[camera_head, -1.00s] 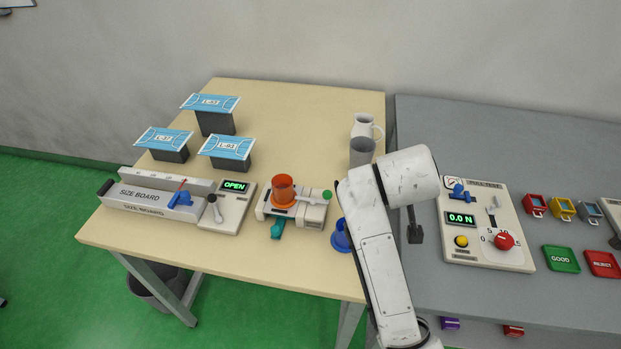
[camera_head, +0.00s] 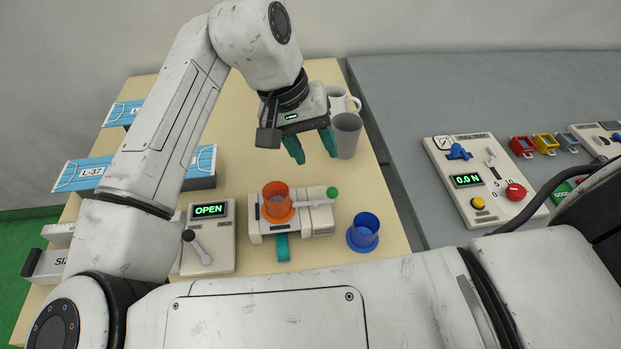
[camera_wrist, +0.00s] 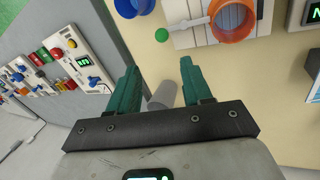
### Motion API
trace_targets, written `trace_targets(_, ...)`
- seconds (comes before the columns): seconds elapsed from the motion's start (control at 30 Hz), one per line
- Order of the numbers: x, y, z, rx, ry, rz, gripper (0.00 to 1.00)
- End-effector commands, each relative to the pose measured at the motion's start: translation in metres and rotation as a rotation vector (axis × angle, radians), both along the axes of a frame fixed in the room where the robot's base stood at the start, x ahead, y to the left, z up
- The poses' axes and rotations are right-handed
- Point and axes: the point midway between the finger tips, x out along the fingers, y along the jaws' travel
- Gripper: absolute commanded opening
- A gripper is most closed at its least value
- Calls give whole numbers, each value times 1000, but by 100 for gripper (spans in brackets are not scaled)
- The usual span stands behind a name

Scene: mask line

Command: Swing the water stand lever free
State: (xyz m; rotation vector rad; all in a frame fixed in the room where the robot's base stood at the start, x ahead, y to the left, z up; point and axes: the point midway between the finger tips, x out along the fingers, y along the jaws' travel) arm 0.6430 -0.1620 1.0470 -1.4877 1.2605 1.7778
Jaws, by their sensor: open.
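The water stand (camera_head: 315,222) is a pale block on the beige table with an orange cup (camera_head: 277,202) on its left part. Its lever (camera_head: 312,203) is a light bar with a green knob (camera_head: 332,192), reaching right from the cup. In the wrist view the lever (camera_wrist: 188,27) lies beyond the fingertips, with the green knob at its left end. My gripper (camera_head: 313,158) is open and empty, with teal fingers. It hangs above the table behind the stand, apart from the lever. In the wrist view my gripper (camera_wrist: 158,75) shows its fingers spread wide.
A grey cup (camera_head: 346,137) and a white jug (camera_head: 338,102) stand close right of my gripper. A blue cup (camera_head: 363,233) stands right of the stand. A panel reading OPEN (camera_head: 208,240) is to its left. Mask stands (camera_head: 203,168) are farther left, partly behind my arm.

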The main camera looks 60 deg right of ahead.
Motion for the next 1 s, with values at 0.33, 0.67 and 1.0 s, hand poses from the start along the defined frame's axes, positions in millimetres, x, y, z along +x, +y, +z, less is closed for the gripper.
trace_targets(0.33, -11, 1, -31, 23, 18, 3, 49)
trace_targets(0.67, -27, -9, -84, 22, 17, 4, 49)
trace_targets(1.0, -33, -12, -102, 21, 15, 5, 49)
